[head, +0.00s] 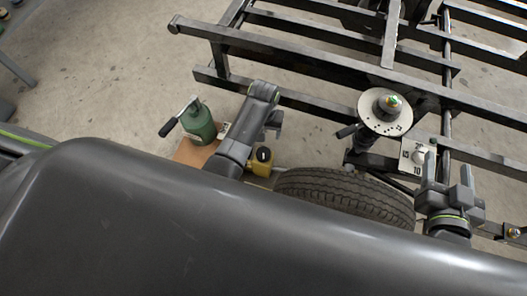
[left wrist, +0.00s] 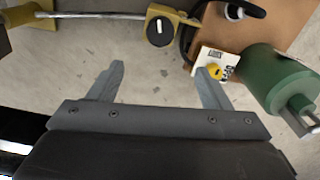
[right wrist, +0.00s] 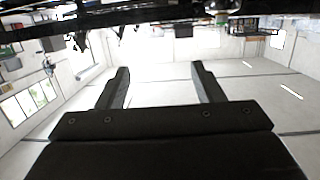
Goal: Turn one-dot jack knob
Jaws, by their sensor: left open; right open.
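A green jack bottle (head: 200,125) with a black-handled lever stands at left in the head view; its green body (left wrist: 275,80) is at right in the left wrist view. A black knob with a white mark (left wrist: 160,30) sits on a yellow block (head: 259,168). A yellow knob (left wrist: 214,72) sits on a white marked plate beside the jack. I cannot make out which knob has one dot. My left gripper (left wrist: 162,70) is open and empty, its right finger overlapping the plate in view. My right gripper (head: 449,170) is open and empty; its wrist view (right wrist: 160,70) shows the room.
A tire (head: 345,190) lies in front of the dark metal frame (head: 300,50). A round scale plate (head: 385,115) and a numbered plate (head: 416,158) with a pale knob are near my right gripper. A brown board (left wrist: 285,20) is under the jack.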

